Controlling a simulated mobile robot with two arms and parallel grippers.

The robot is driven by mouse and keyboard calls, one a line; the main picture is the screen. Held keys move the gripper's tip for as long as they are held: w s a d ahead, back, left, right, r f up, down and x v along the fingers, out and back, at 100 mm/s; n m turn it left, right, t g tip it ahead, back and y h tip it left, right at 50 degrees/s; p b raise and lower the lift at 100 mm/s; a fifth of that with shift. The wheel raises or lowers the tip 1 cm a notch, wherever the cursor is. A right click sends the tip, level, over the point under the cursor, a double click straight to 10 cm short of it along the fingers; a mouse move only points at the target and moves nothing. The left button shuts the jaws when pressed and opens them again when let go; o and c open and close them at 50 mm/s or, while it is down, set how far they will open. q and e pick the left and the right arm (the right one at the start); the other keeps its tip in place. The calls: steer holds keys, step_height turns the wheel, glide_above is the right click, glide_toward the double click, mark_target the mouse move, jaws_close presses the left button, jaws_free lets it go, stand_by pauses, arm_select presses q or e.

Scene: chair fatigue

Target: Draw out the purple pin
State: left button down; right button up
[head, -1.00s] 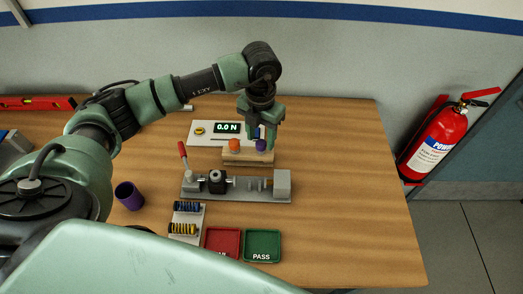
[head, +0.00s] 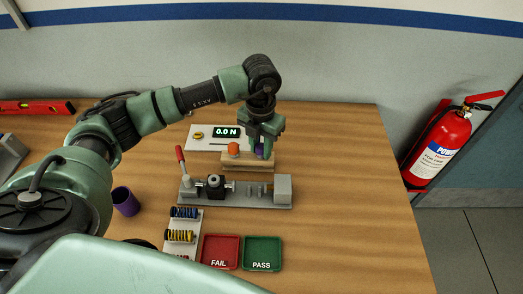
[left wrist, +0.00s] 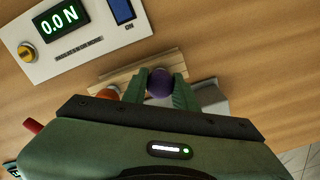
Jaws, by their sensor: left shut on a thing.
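The purple pin (left wrist: 159,83) shows as a round purple knob between my left gripper's fingers in the left wrist view. It stands in a wooden block (head: 236,163), beside the orange pin (head: 234,149). My left gripper (head: 261,149) reaches down from above and is shut on the purple pin, which also shows in the head view (head: 259,152) partly behind a finger. The pin's lower part is hidden, so I cannot tell how deep it sits. The orange pin also shows in the left wrist view (left wrist: 108,94). My right gripper is not in view.
A force readout panel (head: 203,137) reading 0.0 N stands behind the block. In front are a grey fixture (head: 240,198) with a red lever, a spring rack (head: 183,224), a red FAIL tray (head: 221,249) and a green PASS tray (head: 262,252). A purple cup (head: 125,201) stands at left.

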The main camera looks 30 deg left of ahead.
arm_select(q)
steer(key=shift+r+p, duration=0.35)
steer(key=shift+r, duration=0.3)
steer(key=shift+r+p, duration=1.05)
steer(key=shift+r, duration=1.1)
steer(key=shift+r+p, duration=1.2)
steer(key=shift+r, duration=0.8)
